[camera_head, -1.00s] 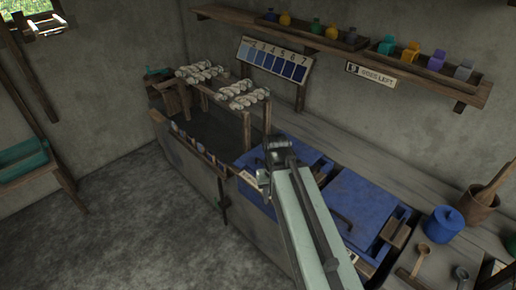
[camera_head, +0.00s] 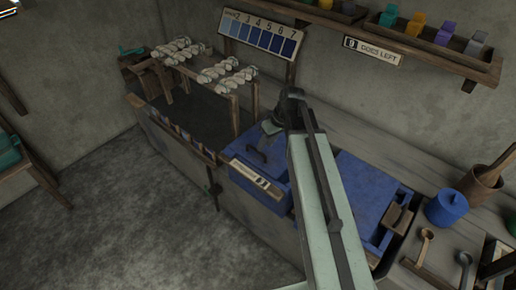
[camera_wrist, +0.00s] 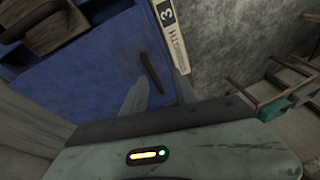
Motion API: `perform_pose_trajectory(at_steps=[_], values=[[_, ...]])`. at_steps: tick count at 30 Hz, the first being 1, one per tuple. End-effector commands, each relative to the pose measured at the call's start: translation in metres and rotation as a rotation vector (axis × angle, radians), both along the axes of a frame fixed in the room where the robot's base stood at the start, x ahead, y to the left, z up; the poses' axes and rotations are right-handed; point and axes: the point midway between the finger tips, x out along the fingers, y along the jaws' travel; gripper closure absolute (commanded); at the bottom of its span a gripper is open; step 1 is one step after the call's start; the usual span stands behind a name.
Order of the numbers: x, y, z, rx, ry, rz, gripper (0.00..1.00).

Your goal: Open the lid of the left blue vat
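The left blue vat (camera_head: 240,160) has a flat blue lid with a dark bar handle (camera_head: 258,154) and a numbered plate (camera_head: 249,173) on its front. The lid lies shut. My gripper (camera_head: 268,128) is over the back part of this lid, near the handle. In the wrist view, the blue lid (camera_wrist: 90,75) fills the left, with its handle (camera_wrist: 150,72) just ahead of my two fingers (camera_wrist: 160,88). The fingers stand apart with nothing visible between them. I cannot tell how high they are above the lid.
A second blue vat (camera_head: 365,195) is to the right, partly behind my arm. A blue pot (camera_head: 446,207) and a mortar (camera_head: 480,186) stand further right. Yarn skeins (camera_head: 228,72) hang on a rack at the left. A shelf (camera_head: 400,45) runs along the wall above.

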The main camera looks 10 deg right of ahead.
Motion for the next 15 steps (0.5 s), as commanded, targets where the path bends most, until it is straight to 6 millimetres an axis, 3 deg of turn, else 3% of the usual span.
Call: perform_pose_trajectory(at_steps=[1,3,9,15], values=[[0.018,-0.009,0.0,0.027,-0.045,0.048,0.66],[0.029,-0.013,0.004,0.052,-0.093,0.105,0.66],[0.031,-0.012,0.003,0.061,-0.117,0.135,0.66],[0.035,-0.003,-0.022,0.059,-0.115,0.135,0.66]])
